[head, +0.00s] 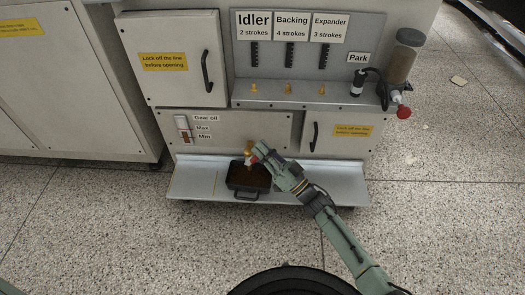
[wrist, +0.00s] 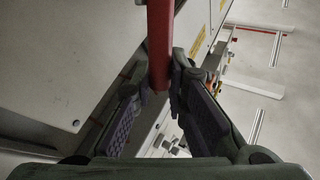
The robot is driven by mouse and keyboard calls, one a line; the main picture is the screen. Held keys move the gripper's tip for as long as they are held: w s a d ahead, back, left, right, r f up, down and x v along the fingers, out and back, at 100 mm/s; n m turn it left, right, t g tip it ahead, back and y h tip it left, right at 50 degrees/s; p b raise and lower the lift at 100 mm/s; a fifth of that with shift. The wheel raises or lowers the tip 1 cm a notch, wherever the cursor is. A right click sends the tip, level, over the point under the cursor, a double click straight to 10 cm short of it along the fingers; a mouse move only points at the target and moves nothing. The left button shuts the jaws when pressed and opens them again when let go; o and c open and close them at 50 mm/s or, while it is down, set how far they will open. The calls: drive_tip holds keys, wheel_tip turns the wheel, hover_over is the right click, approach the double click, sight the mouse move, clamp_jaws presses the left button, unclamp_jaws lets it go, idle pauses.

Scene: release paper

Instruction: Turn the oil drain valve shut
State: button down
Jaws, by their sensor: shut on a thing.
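The oil drain valve (head: 248,148) is a small brass fitting on the cabinet's lower front, above a dark drain pan. A bit of red on its handle (head: 253,159) shows beside my gripper (head: 259,151). In the wrist view the red handle (wrist: 160,45) runs down from the top edge, and its end sits between the fingertips of my gripper (wrist: 158,88). My gripper is shut on the handle. The fingers hide part of the valve in the head view, so its exact turn is hard to tell.
The dark pan (head: 248,179) holds brown liquid and stands on a metal shelf (head: 320,185) below the valve. A gear oil gauge (head: 184,130) is at left. A bottle with a red knob (head: 404,55) hangs at upper right. The speckled floor (head: 110,230) is open.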

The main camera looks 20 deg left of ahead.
drive_tip(key=c, duration=1.6)
unclamp_jaws()
drive_tip(key=shift+o, duration=0.2)
drive_tip(key=shift+d, duration=0.1)
drive_tip(key=v, duration=0.7)
drive_tip(key=shift+s+d+f, duration=0.1)
drive_tip(key=shift+d, duration=0.05)
